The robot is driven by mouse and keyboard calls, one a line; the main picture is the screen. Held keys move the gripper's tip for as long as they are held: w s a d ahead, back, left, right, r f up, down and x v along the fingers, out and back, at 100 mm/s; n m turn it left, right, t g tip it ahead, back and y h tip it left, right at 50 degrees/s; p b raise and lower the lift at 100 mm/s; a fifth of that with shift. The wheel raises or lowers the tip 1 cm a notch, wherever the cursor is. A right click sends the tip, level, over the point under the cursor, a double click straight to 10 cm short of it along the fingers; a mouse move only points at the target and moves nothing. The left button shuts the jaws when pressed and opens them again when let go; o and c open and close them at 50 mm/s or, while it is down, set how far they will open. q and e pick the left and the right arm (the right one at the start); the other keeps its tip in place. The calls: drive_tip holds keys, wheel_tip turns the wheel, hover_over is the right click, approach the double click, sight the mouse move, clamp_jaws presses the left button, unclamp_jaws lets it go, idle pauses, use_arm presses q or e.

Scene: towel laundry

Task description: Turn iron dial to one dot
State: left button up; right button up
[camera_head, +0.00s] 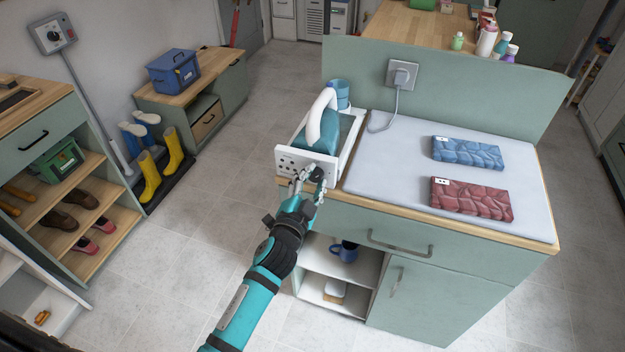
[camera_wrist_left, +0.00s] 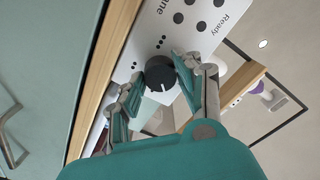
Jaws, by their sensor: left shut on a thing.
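The iron dial (camera_wrist_left: 159,71) is a round black knob with a short white mark, which points down in the left wrist view. It sits on the white front panel (camera_wrist_left: 166,25) of the iron station, with small groups of black dots beside it and the word "Ready" further off. My left gripper (camera_wrist_left: 151,85) is shut on the dial, a finger on either side. In the head view, my left gripper (camera_head: 312,181) is at the right part of the panel (camera_head: 290,161) and partly hides the dial. The teal and white iron (camera_head: 323,125) rests on its station. My right gripper is out of view.
The station stands at the left end of a green cabinet's worktop. A pale ironing pad (camera_head: 400,170) lies to its right, with a blue folded towel (camera_head: 468,153) and a red one (camera_head: 470,200).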

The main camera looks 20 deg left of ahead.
use_arm(q)
drive_tip(key=m, duration=0.7)
idle(0.6)
drive_tip(key=o, duration=1.2)
drive_tip(key=shift+c, duration=0.2)
drive_tip(key=s, duration=1.2)
drive_tip(key=shift+a, duration=0.2)
